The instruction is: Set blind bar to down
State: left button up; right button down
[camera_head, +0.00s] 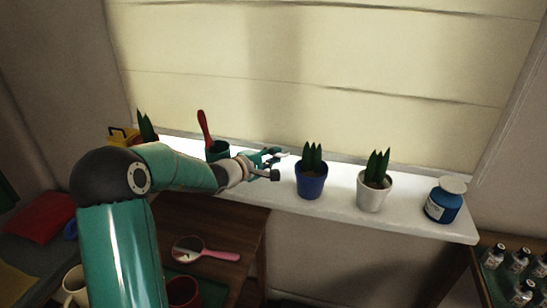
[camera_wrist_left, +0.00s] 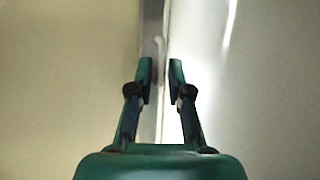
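The cream blind (camera_head: 220,50) covers the window and hangs nearly to the white sill, with a bright strip showing along its lower edge. I cannot clearly pick out a separate bar in the head view. My left gripper (camera_head: 281,164) is over the sill, near the blind's lower edge and left of the blue pot. In the left wrist view my left gripper (camera_wrist_left: 161,78) has its fingers apart, with a thin pale strip (camera_wrist_left: 158,50) showing between and beyond them. I cannot tell whether they touch it. My right gripper is not in view.
On the white sill (camera_head: 420,222) stand a blue plant pot (camera_head: 311,182), a white plant pot (camera_head: 373,192), a blue jar (camera_head: 444,200) and a green cup (camera_head: 217,150) with a red-handled tool. Below is a brown table with a pink hand mirror (camera_head: 205,252).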

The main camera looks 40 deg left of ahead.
pick_arm(q)
jog(key=v, duration=1.2)
dwell(0.3)
